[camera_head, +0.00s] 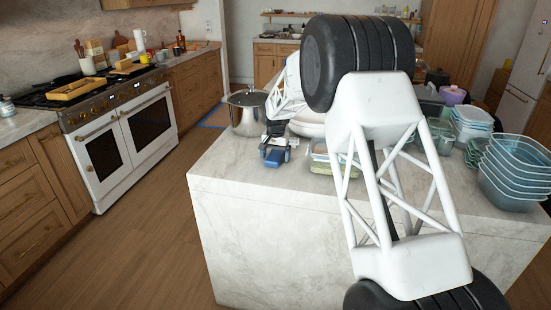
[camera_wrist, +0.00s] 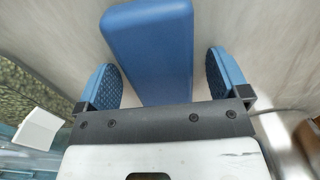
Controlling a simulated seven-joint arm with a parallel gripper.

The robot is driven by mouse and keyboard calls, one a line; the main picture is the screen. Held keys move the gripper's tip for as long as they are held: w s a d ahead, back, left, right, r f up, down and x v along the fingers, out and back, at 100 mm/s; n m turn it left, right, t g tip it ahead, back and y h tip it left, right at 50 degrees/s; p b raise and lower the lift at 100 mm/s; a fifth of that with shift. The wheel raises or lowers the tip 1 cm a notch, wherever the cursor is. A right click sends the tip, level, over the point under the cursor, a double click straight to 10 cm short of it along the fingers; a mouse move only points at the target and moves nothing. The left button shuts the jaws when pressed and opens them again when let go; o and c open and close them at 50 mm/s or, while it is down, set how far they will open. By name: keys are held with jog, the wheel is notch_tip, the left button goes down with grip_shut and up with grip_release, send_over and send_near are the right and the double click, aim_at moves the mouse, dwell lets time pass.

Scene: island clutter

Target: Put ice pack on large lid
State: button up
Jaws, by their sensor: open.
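The ice pack (camera_wrist: 150,40) is a blue rounded block on the pale marble top in the wrist view. My gripper (camera_wrist: 164,80) is open, with one blue-padded finger on each side of the ice pack. Gaps show between the pack and both pads. In the head view my gripper (camera_head: 276,152) is low over the island, near its left edge; I cannot separate the ice pack from the blue pads there. I cannot pick out the large lid with certainty; my arm hides part of the island.
A steel pot (camera_head: 248,112) stands behind my gripper on the island (camera_head: 265,185). Flat containers (camera_head: 322,160) lie just to its right. Stacked clear bowls (camera_head: 512,175) and more tubs crowd the right side. The front left of the top is clear.

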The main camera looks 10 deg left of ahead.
aim_at(276, 155)
jog(key=c, duration=1.2)
jog(key=shift+r, duration=0.1)
jog(key=shift+r, duration=0.75)
jog(key=shift+s+d+r, duration=0.1)
jog(key=shift+s+r, duration=0.1)
jog(key=shift+r, duration=0.35)
jog(key=shift+s+d+r, duration=0.1)
jog(key=shift+s+r, duration=0.05)
jog(key=shift+r, duration=0.35)
jog(key=s+d, duration=0.2)
jog(key=s, duration=0.2)
jog(key=s+d+r, duration=0.1)
jog(key=s+d, duration=0.1)
jog(key=s, duration=0.3)
jog(key=s+d, duration=0.2)
jog(key=s, duration=0.2)
jog(key=shift+s+d+r, duration=0.1)
jog(key=shift+s+r, duration=0.05)
jog(key=shift+s, duration=0.25)
